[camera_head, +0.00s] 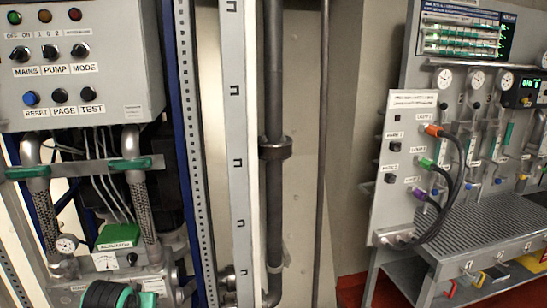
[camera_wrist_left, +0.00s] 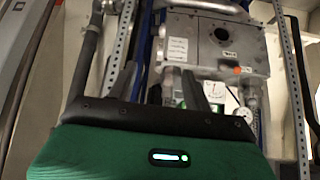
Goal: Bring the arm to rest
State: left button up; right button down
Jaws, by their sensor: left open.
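My left gripper (camera_wrist_left: 160,82) shows in the left wrist view, with its green body at the bottom and dark fingers reaching up. The fingers are apart and nothing is seen between them. Beyond them stands a grey metal cabinet (camera_wrist_left: 210,50) with labels and a gauge, with no clear contact. In the head view a black and green rounded part at the bottom left looks like my own arm; the fingers do not show there. My right gripper is in neither view.
In the head view a grey control box (camera_head: 70,65) with lamps and buttons is at the upper left, above a green-topped actuator (camera_head: 118,236). A vertical pipe (camera_head: 274,95) runs mid-picture. A gauge panel (camera_head: 405,150) with black hoses and a ribbed bench (camera_head: 470,225) stands right.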

pick_arm(q)
jog(key=s+d+f+m+g, duration=0.1)
jog(key=s+d+f, duration=0.3)
jog(key=s, duration=0.7)
jog(key=s+d+f+m+g+h, duration=0.15)
jog(key=s+f, duration=0.35)
jog(key=s, duration=0.5)
jog(key=s+d+f+m+g, duration=0.15)
jog(key=s+d+f, duration=0.3)
jog(key=s, duration=0.65)
notch_tip(320, 180, down, 30)
jog(key=g, duration=0.1)
jog(key=s+a+f, duration=0.2)
jog(key=s+f, duration=0.7)
jog(key=f, duration=0.1)
jog(key=s+a+f+g, duration=0.1)
jog(key=s+a+f, duration=0.1)
jog(key=s+f, duration=0.8)
jog(key=shift+s+f+g, duration=0.2)
jog(key=shift+f+g, duration=0.1)
jog(key=shift+f, duration=0.15)
jog(key=shift+y, duration=0.25)
